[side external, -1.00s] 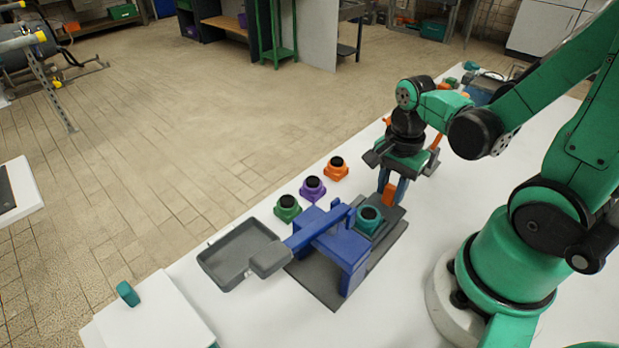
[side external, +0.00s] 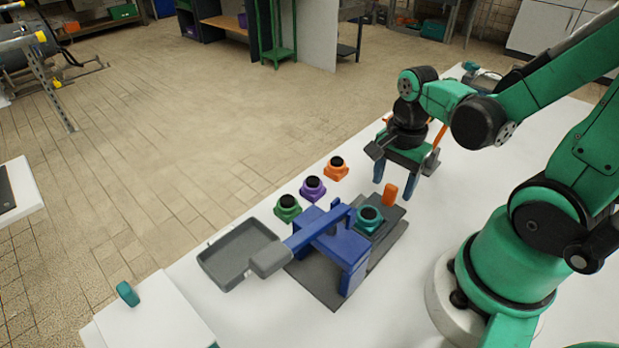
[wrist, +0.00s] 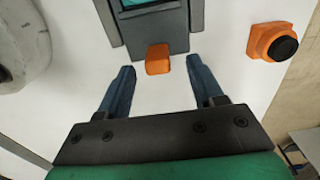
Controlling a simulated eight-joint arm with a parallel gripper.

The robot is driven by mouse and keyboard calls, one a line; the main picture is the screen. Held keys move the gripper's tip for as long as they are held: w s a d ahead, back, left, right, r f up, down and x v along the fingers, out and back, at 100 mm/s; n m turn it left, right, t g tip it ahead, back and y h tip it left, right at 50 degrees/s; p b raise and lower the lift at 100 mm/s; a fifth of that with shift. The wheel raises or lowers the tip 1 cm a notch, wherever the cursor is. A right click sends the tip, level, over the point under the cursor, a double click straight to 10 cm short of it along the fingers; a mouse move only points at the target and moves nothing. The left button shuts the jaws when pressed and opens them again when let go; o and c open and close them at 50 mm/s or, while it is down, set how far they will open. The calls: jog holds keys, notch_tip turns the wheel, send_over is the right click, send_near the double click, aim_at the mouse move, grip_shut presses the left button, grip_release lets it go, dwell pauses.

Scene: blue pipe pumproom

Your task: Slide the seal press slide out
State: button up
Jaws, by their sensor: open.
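The seal press is a blue frame (side external: 340,250) with a long blue lever on a dark grey base. Its dark grey slide (side external: 393,214) reaches out from the frame on the far right side. A teal housing with a dark round top (side external: 369,217) sits on the slide, outside the frame. An orange handle (side external: 390,194) stands at the slide's outer end; it also shows in the wrist view (wrist: 157,58). My gripper (side external: 394,188) is open and empty, above and behind the handle. In the wrist view its blue fingers (wrist: 160,66) are spread either side of the handle, apart from it.
Green (side external: 288,208), purple (side external: 312,188) and orange (side external: 336,168) housings with black tops stand in a row left of the press. A grey tray (side external: 240,254) lies near the lever's grey end. White table is clear between the press and my base.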

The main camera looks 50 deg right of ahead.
jog(key=shift+r, duration=2.2)
